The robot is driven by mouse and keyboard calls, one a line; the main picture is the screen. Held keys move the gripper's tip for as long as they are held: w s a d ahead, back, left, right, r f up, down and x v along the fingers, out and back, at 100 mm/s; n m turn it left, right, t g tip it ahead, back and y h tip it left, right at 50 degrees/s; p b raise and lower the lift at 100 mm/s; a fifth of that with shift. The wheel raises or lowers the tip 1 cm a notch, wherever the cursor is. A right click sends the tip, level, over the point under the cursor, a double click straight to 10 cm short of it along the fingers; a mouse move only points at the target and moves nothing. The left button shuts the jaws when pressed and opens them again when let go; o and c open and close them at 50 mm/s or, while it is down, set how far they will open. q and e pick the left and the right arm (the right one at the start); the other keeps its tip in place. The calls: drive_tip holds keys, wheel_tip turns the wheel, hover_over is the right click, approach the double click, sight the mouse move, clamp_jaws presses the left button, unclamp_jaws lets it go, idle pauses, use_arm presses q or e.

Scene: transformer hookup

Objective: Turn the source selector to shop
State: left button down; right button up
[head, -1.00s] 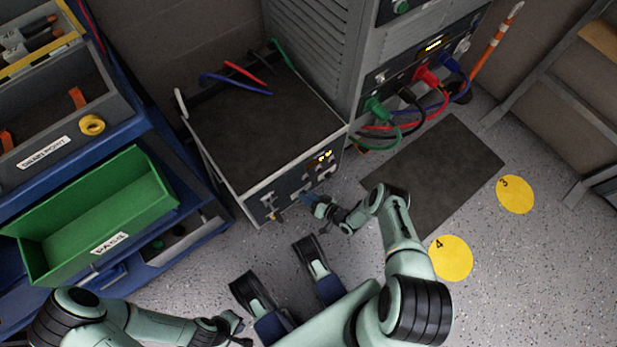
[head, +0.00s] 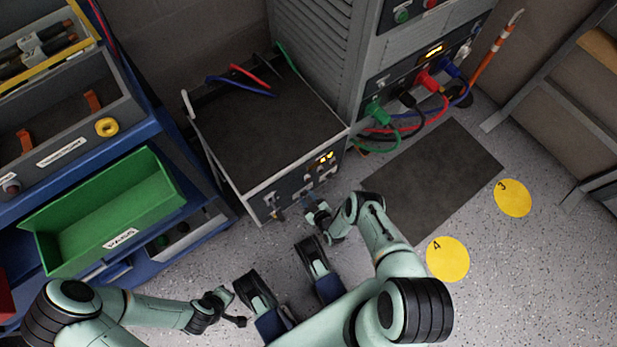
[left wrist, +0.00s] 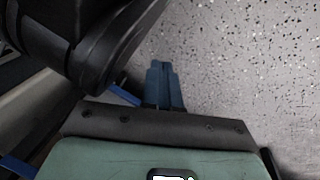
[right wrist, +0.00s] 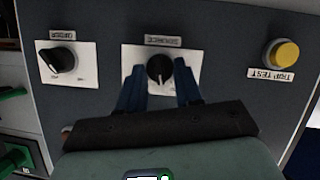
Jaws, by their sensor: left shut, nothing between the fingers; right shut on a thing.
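The source selector is a round black knob (right wrist: 159,68) on a white plate, with its label upside down above it in the right wrist view. My right gripper (right wrist: 160,84) is shut on this knob, one blue finger on each side. The knob's lower part is hidden between the fingers, and I cannot read the setting. In the head view my right gripper (head: 312,203) is at the front panel of the grey box-shaped unit (head: 268,203). My left gripper (head: 241,321) is shut and empty over the floor; its fingers also show in the left wrist view (left wrist: 164,86).
Left of the selector is another black knob (right wrist: 62,60); to the right is a yellow trip test button (right wrist: 284,54). A tall cabinet with plugged cables (head: 426,78) stands behind right. A green bin (head: 105,213) is at the left.

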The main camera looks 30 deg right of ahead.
use_arm(q)
drive_tip(key=shift+s+a+f+b, duration=0.1)
drive_tip(key=shift+s+f+b, duration=0.2)
drive_tip(key=shift+s+f, duration=0.15)
use_arm(e)
drive_tip(key=shift+a+f+n+t+h, duration=0.1)
drive_tip(key=shift+a+n+t+h, duration=0.1)
drive_tip(key=shift+n+h, duration=0.55)
drive_tip(key=shift+a+f+n+t+h, duration=0.15)
drive_tip(key=shift+n+h, duration=0.3)
drive_tip(key=shift+n, duration=0.5)
use_arm(q)
drive_tip(key=shift+s, duration=0.15)
use_arm(e)
drive_tip(key=shift+d+r, duration=0.1)
drive_tip(key=shift+r, duration=0.05)
drive_tip(key=o, duration=1)
drive_tip(key=shift+o, duration=0.2)
